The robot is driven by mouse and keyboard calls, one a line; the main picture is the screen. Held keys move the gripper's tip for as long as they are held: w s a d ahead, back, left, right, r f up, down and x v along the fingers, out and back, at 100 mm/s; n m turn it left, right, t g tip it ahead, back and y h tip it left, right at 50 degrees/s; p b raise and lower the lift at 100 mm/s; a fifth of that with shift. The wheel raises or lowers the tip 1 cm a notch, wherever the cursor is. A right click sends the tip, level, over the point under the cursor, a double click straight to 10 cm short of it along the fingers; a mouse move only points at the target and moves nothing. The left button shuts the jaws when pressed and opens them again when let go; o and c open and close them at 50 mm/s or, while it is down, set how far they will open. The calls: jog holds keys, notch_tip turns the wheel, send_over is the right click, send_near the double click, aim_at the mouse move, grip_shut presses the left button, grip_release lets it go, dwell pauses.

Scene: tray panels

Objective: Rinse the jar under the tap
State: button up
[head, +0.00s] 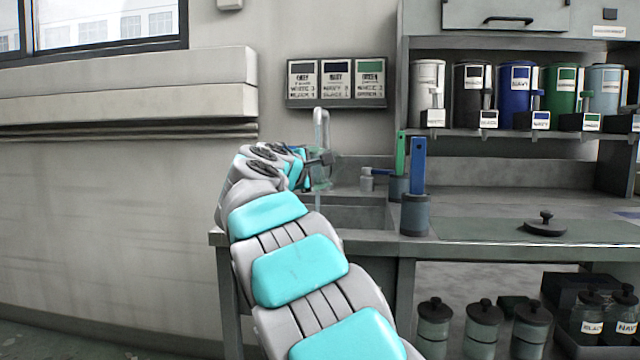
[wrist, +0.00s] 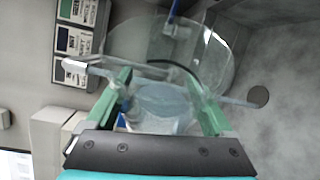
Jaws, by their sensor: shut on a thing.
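My gripper (wrist: 162,100) is shut on a clear glass jar (wrist: 195,55), with one green finger on each side of it. In the head view the jar (head: 322,172) is at the end of my arm, over the sink (head: 350,214) and just below the tap (head: 321,118). My arm hides part of the jar and sink. A thin pale streak runs down below the jar; I cannot tell whether it is water. In the wrist view the jar is see-through and its contents are unclear.
A dark holder (head: 415,215) with a blue-handled tool (head: 418,165) stands right of the sink. A dark lid (head: 545,224) lies on the green mat (head: 470,230). Labelled canisters (head: 517,95) line the shelf. The sink's drain (wrist: 258,97) shows in the wrist view.

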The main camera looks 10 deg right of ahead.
jog(key=shift+w+r+m+t+h+b, duration=0.1)
jog(key=shift+m+t+h+b, duration=0.15)
jog(key=shift+m+b, duration=1)
jog(key=shift+r+m+t+h+b, duration=0.2)
jog(key=shift+m+b, duration=0.25)
jog(key=shift+b, duration=1.5)
jog(key=shift+r+m+t+b, duration=0.1)
jog(key=shift+m+t+b, duration=0.15)
jog(key=shift+m+b, duration=0.2)
jog(key=shift+r, duration=0.15)
